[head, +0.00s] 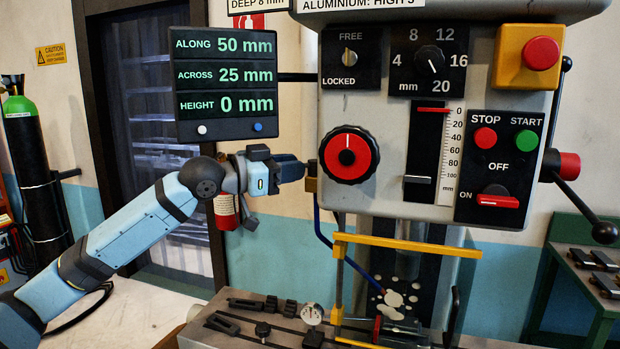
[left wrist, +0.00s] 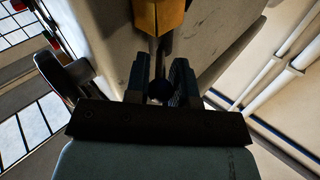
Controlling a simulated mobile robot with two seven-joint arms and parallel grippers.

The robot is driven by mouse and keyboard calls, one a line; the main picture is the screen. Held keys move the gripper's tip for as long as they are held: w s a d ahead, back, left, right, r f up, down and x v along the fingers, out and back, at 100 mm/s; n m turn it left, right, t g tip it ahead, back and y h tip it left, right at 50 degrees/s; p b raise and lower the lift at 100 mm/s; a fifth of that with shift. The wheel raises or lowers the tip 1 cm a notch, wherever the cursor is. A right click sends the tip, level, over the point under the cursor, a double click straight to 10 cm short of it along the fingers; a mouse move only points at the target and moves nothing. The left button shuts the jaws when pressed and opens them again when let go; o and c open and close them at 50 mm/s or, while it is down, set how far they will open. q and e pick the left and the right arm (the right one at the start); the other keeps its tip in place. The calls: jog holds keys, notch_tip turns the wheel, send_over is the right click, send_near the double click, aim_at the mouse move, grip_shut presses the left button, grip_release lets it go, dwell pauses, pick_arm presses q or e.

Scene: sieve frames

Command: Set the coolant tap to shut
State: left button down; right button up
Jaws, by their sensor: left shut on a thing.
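The coolant tap (head: 311,184) is a small brass block on the left side of the machine head, with a blue coolant hose running down from it. My left gripper (head: 298,169) reaches it from the left. In the left wrist view, the brass tap body (left wrist: 158,16) is at the top, and a thin dark lever (left wrist: 158,62) runs from it down between the fingers of my left gripper (left wrist: 160,85). The gripper is shut on this lever. The fingers hide much of the lever in the head view, and I cannot read a marked tap position. My right gripper is out of view.
The machine head with its red dial (head: 348,155) is just right of the gripper. A readout panel (head: 226,86) hangs above my left arm. A red extinguisher (head: 225,212) shows behind the wrist. The machine table (head: 265,325) with loose parts lies below.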

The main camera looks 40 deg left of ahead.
aim_at(308, 163)
pick_arm(q)
jog(key=m+g+h+b, duration=0.1)
jog(key=h, duration=0.1)
jog(key=w+a+m+g+h+b, duration=0.1)
jog(key=m+g+h, duration=0.1)
jog(key=a+m+g+h+b, duration=0.1)
jog(key=m+h, duration=0.1)
jog(key=shift+w, duration=0.25)
jog(key=g, duration=0.1)
jog(key=m+g+h, duration=0.1)
jog(key=w+m+g+h, duration=0.1)
jog(key=shift+a+b, duration=0.3)
jog(key=shift+w+a+m+g+h, duration=0.15)
jog(key=shift+m+g+h, duration=0.35)
jog(key=shift+g, duration=0.3)
jog(key=shift+w+m+g+h, duration=0.15)
jog(key=shift+m+g+h, duration=0.15)
jog(key=shift+m+g, duration=0.4)
jog(key=shift+g, duration=0.3)
jog(key=c, duration=1.3)
grip_release()
jog(key=shift+w, duration=0.1)
jog(key=shift+o, duration=0.2)
